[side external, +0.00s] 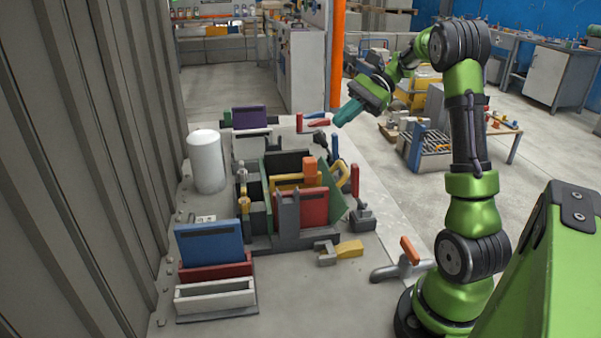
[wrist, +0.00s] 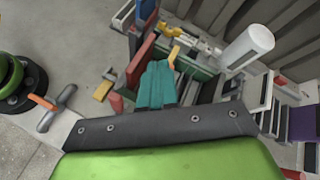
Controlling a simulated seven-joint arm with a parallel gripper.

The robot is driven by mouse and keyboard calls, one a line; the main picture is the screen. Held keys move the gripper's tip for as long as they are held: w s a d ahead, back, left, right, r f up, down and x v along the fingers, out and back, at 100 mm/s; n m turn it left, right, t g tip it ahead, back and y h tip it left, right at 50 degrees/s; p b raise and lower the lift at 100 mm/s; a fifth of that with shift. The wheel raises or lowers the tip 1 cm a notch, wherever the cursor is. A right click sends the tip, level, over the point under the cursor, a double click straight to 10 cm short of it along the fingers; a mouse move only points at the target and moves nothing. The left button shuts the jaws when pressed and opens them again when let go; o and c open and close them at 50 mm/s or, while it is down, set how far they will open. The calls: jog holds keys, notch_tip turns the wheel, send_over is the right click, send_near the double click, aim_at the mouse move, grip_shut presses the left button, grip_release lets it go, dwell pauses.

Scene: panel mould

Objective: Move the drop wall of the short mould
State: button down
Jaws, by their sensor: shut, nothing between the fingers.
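I cannot tell which piece is the short mould's drop wall. My gripper (side external: 338,122), with teal fingers, is shut and empty, in the air above and behind the cluster's right side. In the wrist view the closed fingers (wrist: 158,68) cover part of the cluster; a green wall (wrist: 198,68) and an orange piece (wrist: 172,55) show beyond them.
A white cylinder (side external: 206,161) stands left of the cluster. A rack with a blue panel (side external: 209,244) and a white trough (side external: 215,294) is at front left. A purple panel (side external: 249,117) stands behind. An orange-handled grey clamp (side external: 402,262) lies near my base.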

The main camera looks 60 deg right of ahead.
jog(key=s+d+f+m+t, duration=0.2)
jog(key=s+d+f+m, duration=0.25)
jog(key=d+f, duration=0.35)
jog(key=s+d+f+m+t, duration=0.35)
jog(key=s+d+f, duration=0.2)
jog(key=d, duration=0.45)
jog(key=r+x, duration=0.1)
jog(key=x, duration=1.3)
jog(key=shift+g+h, duration=0.4)
jog(key=shift+g, duration=0.05)
jog(key=shift+w+a+r, duration=0.1)
jog(key=shift+w+r, duration=0.1)
